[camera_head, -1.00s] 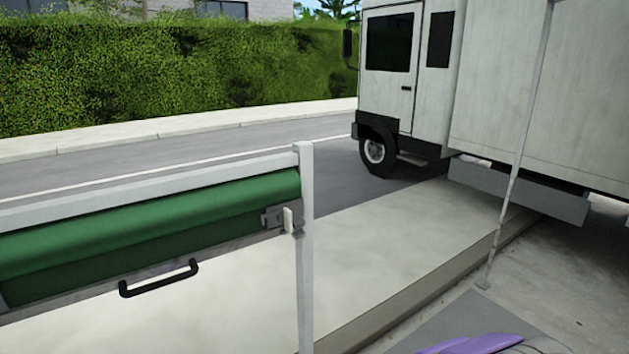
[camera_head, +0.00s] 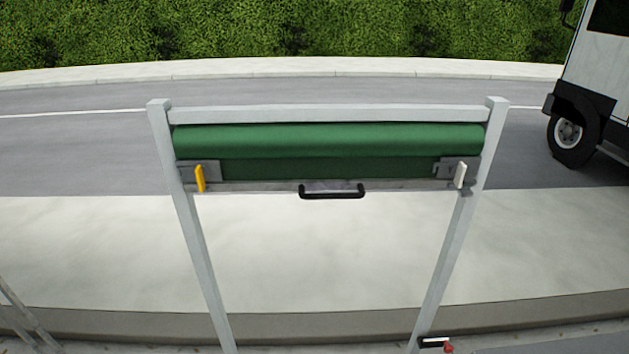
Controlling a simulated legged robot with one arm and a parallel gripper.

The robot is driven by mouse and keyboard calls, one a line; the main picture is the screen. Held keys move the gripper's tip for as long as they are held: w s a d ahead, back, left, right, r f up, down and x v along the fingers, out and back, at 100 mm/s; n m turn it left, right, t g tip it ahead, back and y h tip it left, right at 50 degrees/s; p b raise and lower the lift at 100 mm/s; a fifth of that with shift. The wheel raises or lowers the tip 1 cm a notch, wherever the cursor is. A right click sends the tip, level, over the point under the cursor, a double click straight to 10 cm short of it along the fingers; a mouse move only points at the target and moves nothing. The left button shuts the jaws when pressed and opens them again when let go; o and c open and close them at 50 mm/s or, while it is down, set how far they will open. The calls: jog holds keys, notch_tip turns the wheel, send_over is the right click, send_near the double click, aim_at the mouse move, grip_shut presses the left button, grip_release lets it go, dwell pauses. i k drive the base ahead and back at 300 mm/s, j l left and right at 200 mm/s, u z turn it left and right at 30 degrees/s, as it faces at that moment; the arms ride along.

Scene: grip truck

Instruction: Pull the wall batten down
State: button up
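The batten (camera_head: 270,187) is a thin grey bar along the lower edge of a green rolled sheet (camera_head: 330,140), high in a pale metal frame. A black handle (camera_head: 332,191) hangs at its middle. A yellow latch tab (camera_head: 200,178) is at its left end and a white latch tab (camera_head: 460,175) at its right end. The sheet is mostly rolled up, and the frame below the batten is open. My gripper does not show in this view.
The frame has a left post (camera_head: 195,235) and a right post (camera_head: 452,240). A small black-and-red fitting (camera_head: 435,343) is low by the right post. Pale pavement (camera_head: 325,250) lies behind the frame, then a road (camera_head: 80,150) and a hedge (camera_head: 300,35). A truck (camera_head: 600,80) stands at the right.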

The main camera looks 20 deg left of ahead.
aim_at(360, 183)
jog(key=u, duration=0.95)
